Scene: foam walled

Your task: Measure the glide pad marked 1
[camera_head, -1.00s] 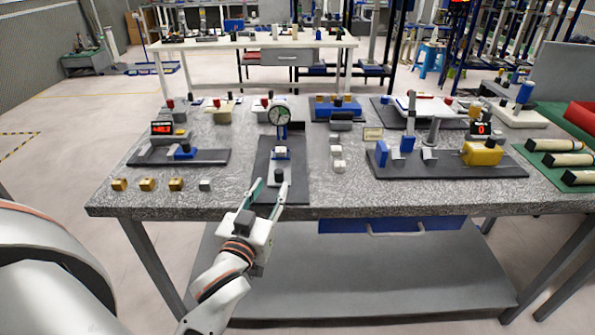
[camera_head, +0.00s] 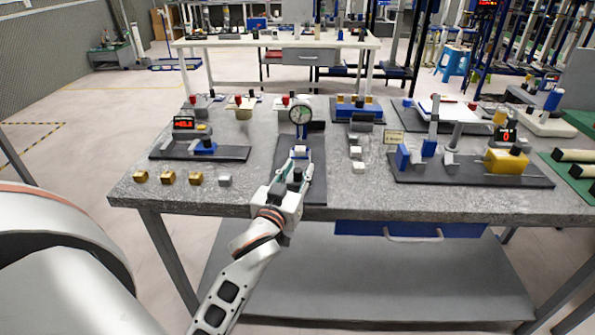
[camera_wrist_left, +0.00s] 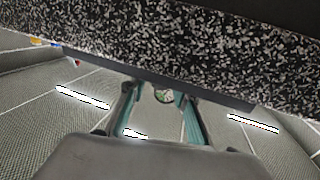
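A small white and blue part (camera_head: 300,151) sits below the dial. My left gripper (camera_head: 295,171) is at the front of this base plate, its teal fingers spread on either side of a dark knob. The wrist view shows the same fingers (camera_wrist_left: 158,96) apart, with nothing gripped between them. Small pale blocks (camera_head: 356,152) lie right of the gauge. No mark 1 is readable, so I cannot tell which piece is the glide pad. My right gripper is out of view.
Gold cubes (camera_head: 168,178) and a grey cube (camera_head: 225,181) line the front left edge of the granite table (camera_head: 250,205). A digital gauge fixture (camera_head: 205,147) stands left, and another with a yellow block (camera_head: 505,161) right. A small label (camera_head: 393,138) stands between.

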